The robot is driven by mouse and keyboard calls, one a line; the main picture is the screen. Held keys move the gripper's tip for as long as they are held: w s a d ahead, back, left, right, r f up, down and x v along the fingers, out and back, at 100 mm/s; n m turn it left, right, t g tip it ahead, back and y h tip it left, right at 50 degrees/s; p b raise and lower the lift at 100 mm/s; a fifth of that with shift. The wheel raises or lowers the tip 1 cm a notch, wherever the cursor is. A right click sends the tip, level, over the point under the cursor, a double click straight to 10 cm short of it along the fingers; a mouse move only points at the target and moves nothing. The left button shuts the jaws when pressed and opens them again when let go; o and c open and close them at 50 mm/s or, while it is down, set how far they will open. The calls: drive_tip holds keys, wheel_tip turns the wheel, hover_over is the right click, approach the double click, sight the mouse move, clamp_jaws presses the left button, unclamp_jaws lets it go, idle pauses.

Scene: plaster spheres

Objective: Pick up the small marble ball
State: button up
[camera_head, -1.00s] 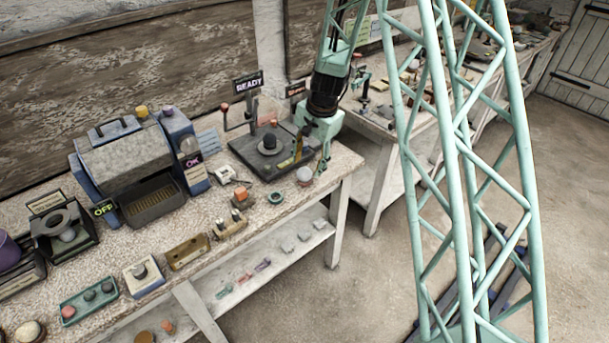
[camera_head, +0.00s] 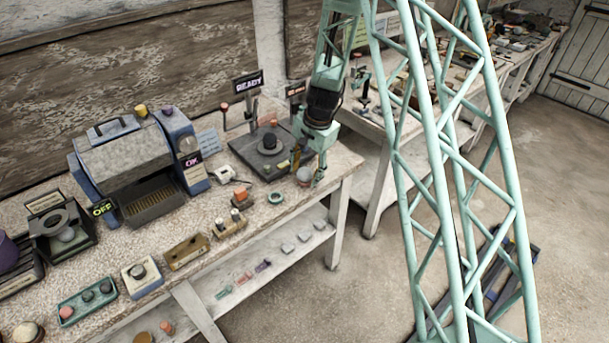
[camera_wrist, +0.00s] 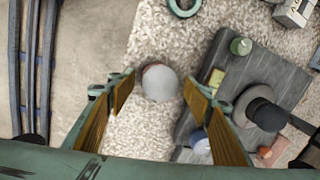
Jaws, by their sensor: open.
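A small pale grey-white ball (camera_head: 304,174) sits on the speckled bench top near its right end. In the wrist view the ball (camera_wrist: 160,83) shows a faint reddish patch on its upper left. My gripper (camera_head: 308,170) is low over the bench, pointing down at the ball. In the wrist view my gripper (camera_wrist: 157,84) is open, with one finger on each side of the ball and gaps visible between. I cannot tell how far the fingertips are above the bench.
A dark plate with a round knob (camera_head: 270,143) lies close beside the ball. A green ring (camera_head: 276,197) and a small fixture (camera_head: 241,197) lie in front and to the left. The bench edge is close on the right. A blue-grey machine (camera_head: 140,165) stands farther left.

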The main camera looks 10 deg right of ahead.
sight(304, 168)
drive_tip(key=c, duration=1.1)
drive_tip(key=shift+o, duration=0.2)
drive_tip(key=shift+r, duration=0.15)
drive_tip(key=shift+r+p, duration=0.35)
drive_tip(key=shift+r, duration=1.25)
drive_tip(key=s+d+r+b, duration=0.1)
drive_tip(key=s+b, duration=0.1)
drive_tip(key=s, duration=1.4)
drive_tip(key=shift+r+b, duration=0.25)
drive_tip(key=shift+b, duration=0.05)
